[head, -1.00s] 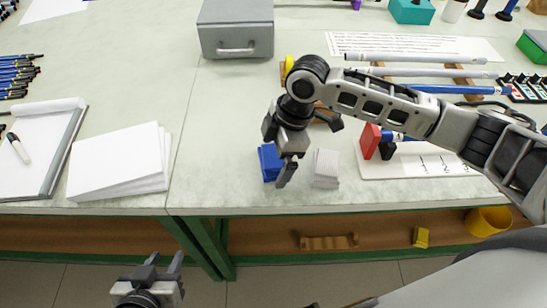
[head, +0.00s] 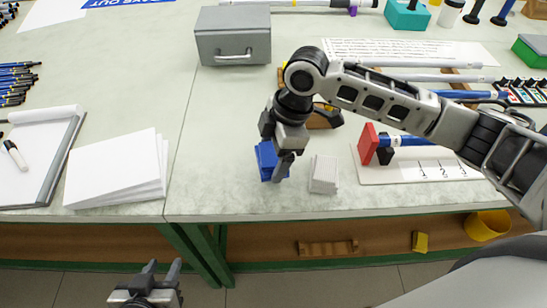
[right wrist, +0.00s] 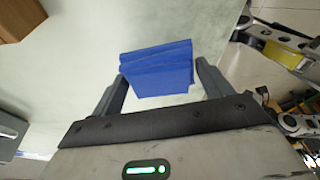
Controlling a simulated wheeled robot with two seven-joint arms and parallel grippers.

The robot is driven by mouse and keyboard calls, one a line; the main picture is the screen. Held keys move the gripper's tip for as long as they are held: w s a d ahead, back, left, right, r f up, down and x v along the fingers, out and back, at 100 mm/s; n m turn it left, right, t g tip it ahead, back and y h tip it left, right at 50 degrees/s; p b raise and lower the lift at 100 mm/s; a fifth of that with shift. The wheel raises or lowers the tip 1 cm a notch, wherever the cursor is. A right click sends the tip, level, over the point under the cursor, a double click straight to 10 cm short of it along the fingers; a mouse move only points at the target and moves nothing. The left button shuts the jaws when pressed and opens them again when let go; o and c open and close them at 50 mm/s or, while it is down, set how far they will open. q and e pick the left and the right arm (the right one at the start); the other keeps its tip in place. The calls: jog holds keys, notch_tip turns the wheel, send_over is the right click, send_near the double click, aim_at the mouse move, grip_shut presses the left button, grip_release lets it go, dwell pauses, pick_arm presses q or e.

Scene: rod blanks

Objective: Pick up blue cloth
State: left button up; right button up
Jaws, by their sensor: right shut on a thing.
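The folded blue cloth (head: 265,160) is near the table's front edge, to the left of a folded pale cloth (head: 324,174). My right gripper (head: 275,166) points down and is shut on the blue cloth. In the right wrist view the blue cloth (right wrist: 157,70) sits between the two fingers of the right gripper (right wrist: 160,84). It looks slightly tilted, at or just above the tabletop; the gap is hard to judge. My left gripper (head: 161,271) is open and empty, low in front of the table.
A stack of white paper (head: 118,170) and a clipboard (head: 35,160) lie at left. A grey box (head: 233,35) stands behind. A white board with a red block (head: 368,144) is at right. Under the table, a shelf (head: 385,232) holds a yellow bin (head: 487,226).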

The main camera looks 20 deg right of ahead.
jog(key=s+d+r, duration=0.9)
jog(key=s+r, duration=0.1)
jog(key=shift+d+r, duration=0.2)
jog(key=shift+d, duration=0.15)
